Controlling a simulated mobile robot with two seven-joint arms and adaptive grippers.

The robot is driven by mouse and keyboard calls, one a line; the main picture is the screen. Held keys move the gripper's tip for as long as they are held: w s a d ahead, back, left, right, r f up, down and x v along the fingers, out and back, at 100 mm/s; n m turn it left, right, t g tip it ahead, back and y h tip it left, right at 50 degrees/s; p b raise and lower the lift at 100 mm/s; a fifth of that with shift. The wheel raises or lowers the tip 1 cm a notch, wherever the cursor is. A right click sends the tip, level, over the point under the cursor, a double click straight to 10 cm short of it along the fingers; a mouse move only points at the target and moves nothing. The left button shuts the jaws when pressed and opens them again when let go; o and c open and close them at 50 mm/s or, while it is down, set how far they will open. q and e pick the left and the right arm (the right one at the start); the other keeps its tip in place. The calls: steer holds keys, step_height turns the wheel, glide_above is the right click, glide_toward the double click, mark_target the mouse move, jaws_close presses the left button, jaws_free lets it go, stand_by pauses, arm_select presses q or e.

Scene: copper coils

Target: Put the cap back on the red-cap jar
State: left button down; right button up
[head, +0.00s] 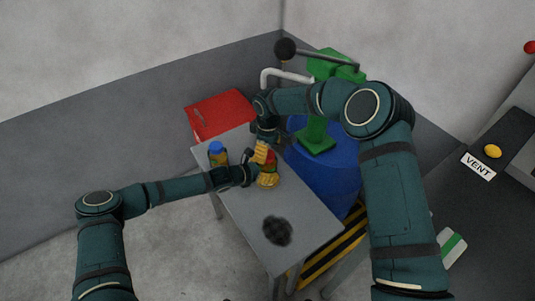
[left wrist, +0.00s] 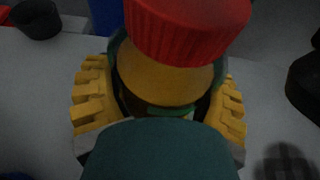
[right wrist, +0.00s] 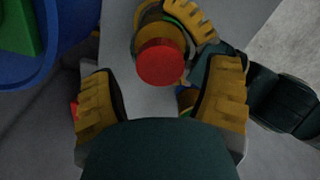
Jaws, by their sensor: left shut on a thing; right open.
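The jar (left wrist: 165,82) has an amber body and shows upright in the left wrist view. My left gripper (head: 267,178) is shut around its body. The red cap (left wrist: 187,28) is at the jar's top, with no clear gap in that view; I cannot tell whether it is fully seated. The cap also shows in the right wrist view (right wrist: 160,62), just beyond and between the open fingers. My right gripper (head: 261,153) is open and close to the cap. Its fingers partly hide the cap and jar in the head view.
A blue-capped jar (head: 217,153) stands at the left of the grey table (head: 240,205). A dark round patch (head: 277,231) lies near its front. A red box (head: 220,114) is behind the table; a blue drum (head: 335,178) stands close at the right.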

steer(key=shift+r, duration=1.1)
steer(key=shift+r, duration=0.4)
steer(key=shift+r+m, duration=0.6)
steer(key=shift+r, duration=0.75)
steer(key=shift+f, duration=0.1)
steer(key=shift+f, duration=3.95)
